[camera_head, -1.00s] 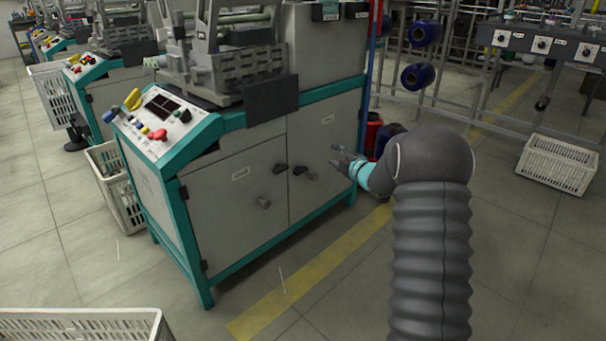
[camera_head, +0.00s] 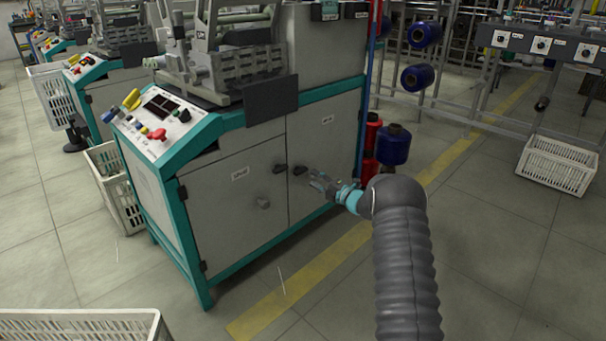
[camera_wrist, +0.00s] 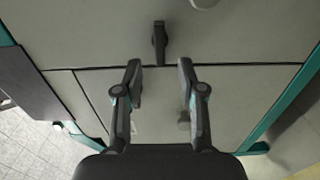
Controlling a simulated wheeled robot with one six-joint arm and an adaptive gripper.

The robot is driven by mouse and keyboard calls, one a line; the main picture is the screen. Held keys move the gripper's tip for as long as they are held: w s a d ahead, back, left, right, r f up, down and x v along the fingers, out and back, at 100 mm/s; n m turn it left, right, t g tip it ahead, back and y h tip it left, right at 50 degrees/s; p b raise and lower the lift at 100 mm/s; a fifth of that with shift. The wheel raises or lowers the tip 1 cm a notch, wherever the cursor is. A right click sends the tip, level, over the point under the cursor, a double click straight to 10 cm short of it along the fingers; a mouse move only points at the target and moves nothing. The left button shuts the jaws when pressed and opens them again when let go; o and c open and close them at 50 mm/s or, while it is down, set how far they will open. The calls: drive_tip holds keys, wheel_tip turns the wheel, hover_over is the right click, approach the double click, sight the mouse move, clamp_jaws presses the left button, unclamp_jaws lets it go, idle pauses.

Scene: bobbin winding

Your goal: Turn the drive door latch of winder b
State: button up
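The near winder (camera_head: 240,118) has two grey doors, left (camera_head: 225,205) and right (camera_head: 330,140). Small door labels are unreadable.
A grey knob (camera_head: 263,202) sticks out of the left door. A black panel (camera_head: 271,101) hangs above the doors. Blue (camera_head: 393,147) and red (camera_head: 373,133) spools stand right of the winder. White crates (camera_head: 557,163) stand on the floor. Floor in front of the doors is clear.

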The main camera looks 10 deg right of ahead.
sight(303, 172)
drive_tip(key=x, duration=0.7)
clamp_jaws()
